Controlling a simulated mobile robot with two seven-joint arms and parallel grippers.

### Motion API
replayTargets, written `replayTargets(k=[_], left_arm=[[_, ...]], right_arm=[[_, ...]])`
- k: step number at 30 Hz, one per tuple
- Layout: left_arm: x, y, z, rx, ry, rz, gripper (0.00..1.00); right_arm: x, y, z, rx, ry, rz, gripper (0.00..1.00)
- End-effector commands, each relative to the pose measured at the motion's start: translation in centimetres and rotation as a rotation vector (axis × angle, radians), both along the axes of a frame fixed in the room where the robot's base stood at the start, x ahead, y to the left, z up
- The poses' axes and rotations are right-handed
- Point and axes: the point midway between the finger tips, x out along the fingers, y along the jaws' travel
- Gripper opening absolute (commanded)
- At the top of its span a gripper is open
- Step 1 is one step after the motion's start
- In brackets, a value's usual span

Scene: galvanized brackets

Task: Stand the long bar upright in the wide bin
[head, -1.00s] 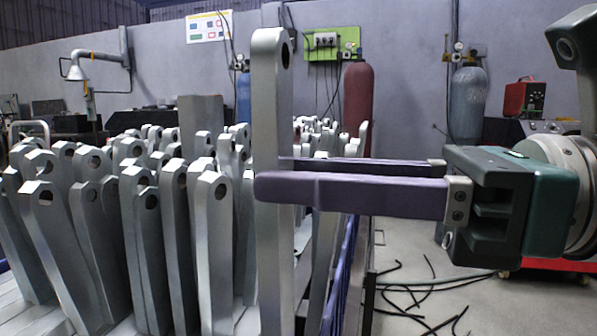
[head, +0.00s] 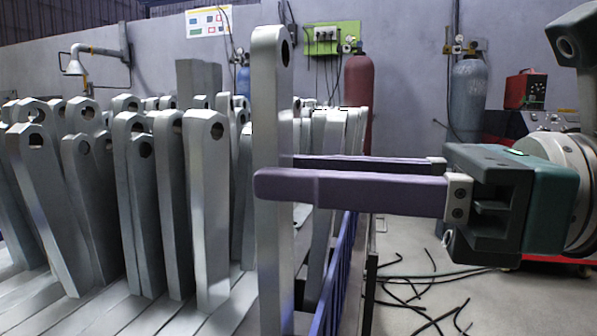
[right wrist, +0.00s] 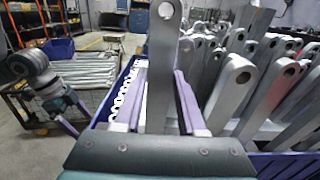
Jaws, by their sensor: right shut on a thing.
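The long bar (head: 270,110) is a flat grey galvanized bar with a hole near its rounded top. My right gripper (head: 275,178) is shut on it, the purple fingers reaching in from the right. The bar is upright; its lower end is out of frame. It also shows between the fingers in the right wrist view (right wrist: 162,70). The wide bin, with a blue wall (head: 334,285), holds many similar bars standing or leaning to the left of and behind the held bar. My left gripper (right wrist: 66,127) shows small at the left of the right wrist view; its jaws are unclear.
Standing bars (head: 208,200) crowd the bin, with flat-lying bars (head: 110,312) in front of them. Black cables (head: 420,295) lie on open floor to the right. Gas cylinders (head: 358,95) stand at the back wall. A rack of bars (right wrist: 85,70) shows in the right wrist view.

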Motion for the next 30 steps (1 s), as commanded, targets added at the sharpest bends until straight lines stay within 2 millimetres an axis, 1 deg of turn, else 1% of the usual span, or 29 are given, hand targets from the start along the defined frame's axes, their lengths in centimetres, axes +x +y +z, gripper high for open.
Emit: replayTargets(k=[4,5,13,14,20,23,26,30], left_arm=[[0.0,0.0,0.0,0.0,0.0,0.0,1.0],[0.0,0.0,0.0,0.0,0.0,0.0,1.0],[0.0,-0.1,0.0,-0.002,0.0,0.002,1.0],[0.0,-0.1,0.0,-0.003,-0.001,0.001,1.0],[0.0,-0.2,0.0,-0.008,0.0,0.006,1.0],[0.0,-0.3,-0.1,-0.011,0.0,0.007,1.0],[0.0,-0.3,-0.4,-0.011,0.0,0.007,1.0],[0.0,-0.3,-1.0,-0.011,0.0,0.007,1.0]], right_arm=[[0.0,0.0,0.2,0.003,-0.002,0.0,0.0],[0.0,0.0,0.2,0.003,-0.002,0.0,0.43],[0.0,0.0,0.1,0.001,0.0,0.0,0.73],[0.0,0.0,0.1,0.001,0.0,0.0,0.74],[0.0,0.0,-0.1,-0.003,0.002,0.001,0.74],[-0.1,-0.4,-0.2,-0.003,0.002,-0.001,0.74],[-0.5,-1.7,-0.3,-0.005,0.002,-0.002,0.74],[-1.4,-4.4,-0.4,-0.005,0.003,-0.003,0.74]])
